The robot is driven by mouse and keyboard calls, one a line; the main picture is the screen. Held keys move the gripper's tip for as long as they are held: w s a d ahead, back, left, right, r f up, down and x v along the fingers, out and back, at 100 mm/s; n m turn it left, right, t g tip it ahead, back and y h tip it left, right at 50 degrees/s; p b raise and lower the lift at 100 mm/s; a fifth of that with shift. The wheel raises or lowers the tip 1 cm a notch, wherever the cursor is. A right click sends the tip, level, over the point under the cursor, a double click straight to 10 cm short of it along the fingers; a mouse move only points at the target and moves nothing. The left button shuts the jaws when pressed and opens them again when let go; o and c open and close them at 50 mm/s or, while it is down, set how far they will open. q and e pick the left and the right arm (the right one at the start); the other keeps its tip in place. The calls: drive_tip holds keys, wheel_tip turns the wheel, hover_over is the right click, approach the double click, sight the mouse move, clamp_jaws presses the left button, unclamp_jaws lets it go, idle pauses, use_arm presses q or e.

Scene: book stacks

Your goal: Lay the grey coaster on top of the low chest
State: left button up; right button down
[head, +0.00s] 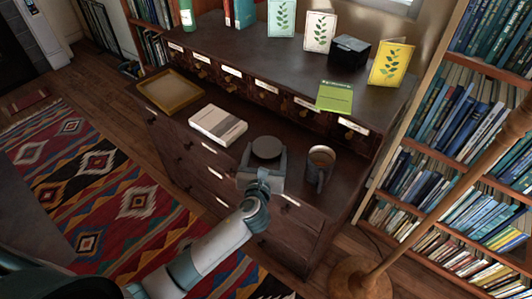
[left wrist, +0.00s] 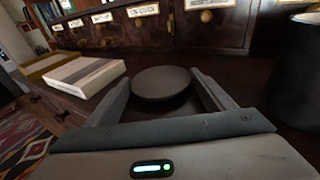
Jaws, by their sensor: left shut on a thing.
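The grey coaster (head: 267,148) is a dark round disc, held flat between the fingers of my left gripper (head: 265,154). In the left wrist view the coaster (left wrist: 160,83) sits between the two finger ends of the gripper (left wrist: 160,92). The low chest (head: 268,122) is dark wood with drawers in front. The coaster is over the front part of its top, between a book and a mug. I cannot tell whether the coaster touches the wood. My right gripper is not in view.
A pale book (head: 217,125) lies left of the coaster, and a wooden tray (head: 170,91) is farther left. A grey mug (head: 319,165) stands close on the right. Behind is a raised row of small labelled drawers (head: 262,87), with cards and a dark box (head: 349,52) above.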

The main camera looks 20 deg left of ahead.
use_arm(q)
drive_tip(key=o, duration=1)
drive_tip(key=shift+f, duration=0.1)
drive_tip(key=shift+v, duration=6)
